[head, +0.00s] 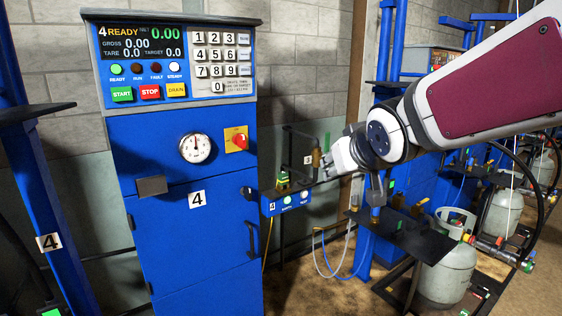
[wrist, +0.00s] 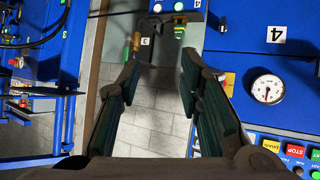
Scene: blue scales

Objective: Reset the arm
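My arm reaches in from the upper right in the head view. My gripper (head: 335,160) is in mid-air to the right of the blue number 4 cabinet (head: 185,240). In the wrist view my gripper (wrist: 160,70) is open, its two dark fingers spread apart. Nothing is between them; the grey block wall shows through the gap. In the head view a small brass-coloured fitting (head: 316,157) appears close to the fingertips; I cannot tell whether they touch. The fitting also shows beyond the left finger in the wrist view (wrist: 136,42).
The control panel (head: 180,65) reads READY and 0.00. A small blue button box (head: 287,203) juts from the cabinet's right side. A grey gas cylinder (head: 446,270) stands at lower right, beside a dark platform (head: 400,232). Hoses hang nearby. Brown floor shows below.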

